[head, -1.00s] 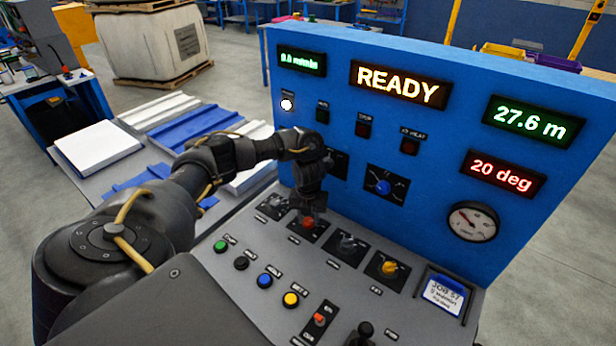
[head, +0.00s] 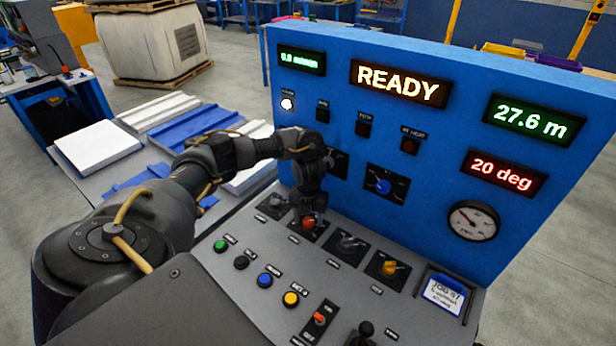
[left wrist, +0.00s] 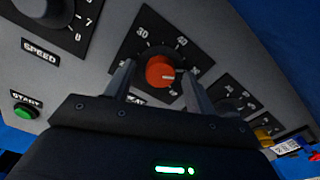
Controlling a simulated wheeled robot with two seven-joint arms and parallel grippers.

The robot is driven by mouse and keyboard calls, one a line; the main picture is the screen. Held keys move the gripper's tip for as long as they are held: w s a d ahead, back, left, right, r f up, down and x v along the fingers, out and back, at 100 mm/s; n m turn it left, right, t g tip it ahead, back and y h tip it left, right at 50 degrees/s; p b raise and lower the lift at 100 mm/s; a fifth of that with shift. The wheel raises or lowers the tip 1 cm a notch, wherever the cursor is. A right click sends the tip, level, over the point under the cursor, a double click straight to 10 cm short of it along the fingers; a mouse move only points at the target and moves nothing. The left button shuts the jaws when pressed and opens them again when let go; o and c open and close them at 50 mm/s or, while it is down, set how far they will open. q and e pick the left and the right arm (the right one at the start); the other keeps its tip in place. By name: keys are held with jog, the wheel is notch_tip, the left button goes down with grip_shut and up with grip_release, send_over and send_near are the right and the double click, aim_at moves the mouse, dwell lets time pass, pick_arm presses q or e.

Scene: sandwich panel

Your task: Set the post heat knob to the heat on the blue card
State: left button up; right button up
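A red-orange knob (left wrist: 160,72) on a black dial plate shows in the left wrist view, with 30 and 40 on its scale. Its pale pointer line faces right in that view; the reading is unclear. Its label is mostly hidden, with only "EAT" showing. In the head view the red knob (head: 309,222) is in the row on the sloped desk. My left gripper (head: 306,208) is over it, open, its fingers (left wrist: 158,82) on either side with gaps. The blue card (head: 443,292) stands in a holder at the desk's right; its small text is unreadable. My right gripper is out of view.
A grey knob (head: 348,243) and a yellow-orange knob (head: 389,267) sit to the right of the red one. Coloured push buttons (head: 265,280), a red switch (head: 319,318) and a black lever knob (head: 366,329) are nearer. The blue upright panel (head: 440,200) rises behind.

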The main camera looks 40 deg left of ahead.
aim_at(308, 221)
pick_arm(q)
notch_tip(308, 221, up, 11)
jog(key=p, duration=0.2)
jog(key=shift+p, duration=0.4)
jog(key=shift+f, duration=0.15)
dwell(0.3)
